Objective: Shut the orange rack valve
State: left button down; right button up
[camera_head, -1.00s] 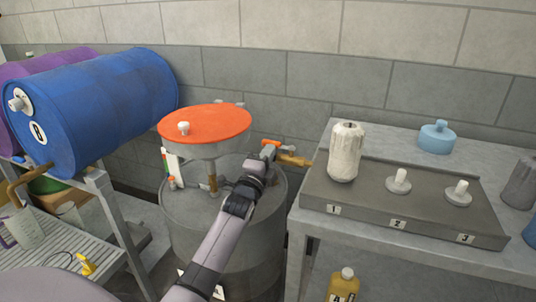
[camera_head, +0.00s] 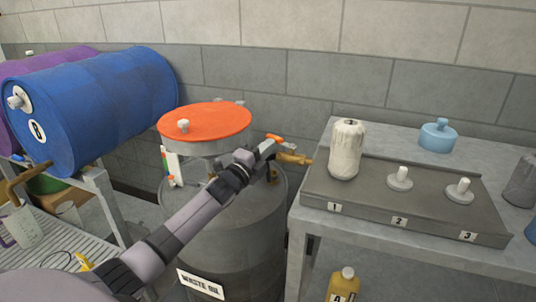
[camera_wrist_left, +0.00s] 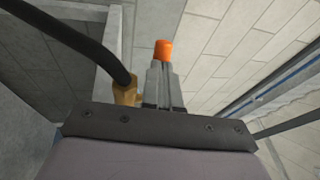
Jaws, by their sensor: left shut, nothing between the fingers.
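A brass valve (camera_head: 293,158) with an orange handle (camera_head: 276,138) sits behind the grey drum, near the left edge of the bench. My left gripper (camera_head: 268,147) is shut with nothing between its fingers, its tips at the orange handle. In the left wrist view, the shut fingertips (camera_wrist_left: 160,68) point at the orange handle end (camera_wrist_left: 164,50), which shows just past them. The brass body (camera_wrist_left: 125,93) is beside the fingers on the left. I cannot tell whether the fingers touch the handle. My right gripper is in neither view.
An orange-topped funnel (camera_head: 205,121) stands above the grey waste oil drum (camera_head: 235,240), close to my left forearm. The bench (camera_head: 375,236) at right bears a numbered block (camera_head: 365,200) and a white bottle (camera_head: 346,150). A black hose (camera_wrist_left: 85,40) runs to the brass body.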

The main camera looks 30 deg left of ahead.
pick_arm(q)
jog(key=w+b, duration=0.1)
jog(key=w+a+b, duration=0.1)
jog(key=shift+w+b, duration=0.3)
jog(key=shift+w, duration=0.05)
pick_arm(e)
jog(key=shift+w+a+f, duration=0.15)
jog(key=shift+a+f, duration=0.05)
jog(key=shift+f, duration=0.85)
pick_arm(q)
jog(key=shift+w, duration=0.15)
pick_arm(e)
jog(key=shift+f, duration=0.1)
